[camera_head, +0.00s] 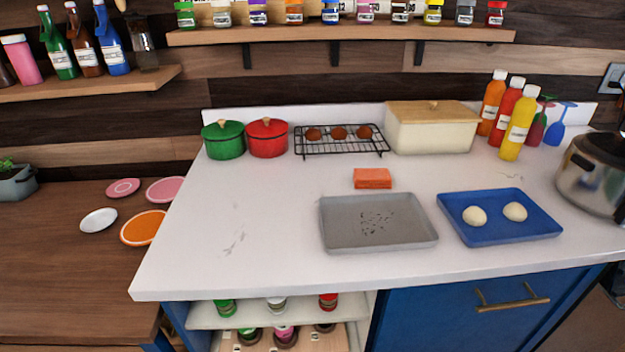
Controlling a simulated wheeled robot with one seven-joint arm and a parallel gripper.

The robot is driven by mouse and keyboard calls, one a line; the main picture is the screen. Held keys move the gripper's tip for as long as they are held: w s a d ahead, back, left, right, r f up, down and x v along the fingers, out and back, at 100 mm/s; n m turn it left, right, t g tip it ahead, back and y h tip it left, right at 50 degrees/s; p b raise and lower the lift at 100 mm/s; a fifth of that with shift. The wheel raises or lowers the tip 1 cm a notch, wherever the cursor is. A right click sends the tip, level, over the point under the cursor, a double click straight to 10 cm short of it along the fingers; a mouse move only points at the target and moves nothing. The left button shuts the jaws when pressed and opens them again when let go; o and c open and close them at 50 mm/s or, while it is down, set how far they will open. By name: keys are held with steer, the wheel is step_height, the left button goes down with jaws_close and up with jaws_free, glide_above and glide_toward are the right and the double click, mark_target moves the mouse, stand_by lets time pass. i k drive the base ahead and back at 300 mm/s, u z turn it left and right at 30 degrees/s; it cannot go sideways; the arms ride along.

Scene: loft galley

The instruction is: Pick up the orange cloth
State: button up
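The orange cloth (372,178) lies folded into a small rectangular block on the white counter. It sits just behind the grey tray (336,238) and in front of the black wire rack (377,151), apart from both. Its top and front side show and nothing covers it. My gripper is not in view.
A blue tray (484,235) with two dough balls lies at right. Green (223,140) and red (267,138) pots, a bread box (432,132) and sauce bottles (518,125) line the back. A metal pot (590,175) stands far right. The counter's left part is clear.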

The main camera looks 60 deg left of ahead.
mark_target(363, 178)
steer(key=u, duration=1.6)
steer(key=i, duration=0.5)
steer(key=u, duration=0.1)
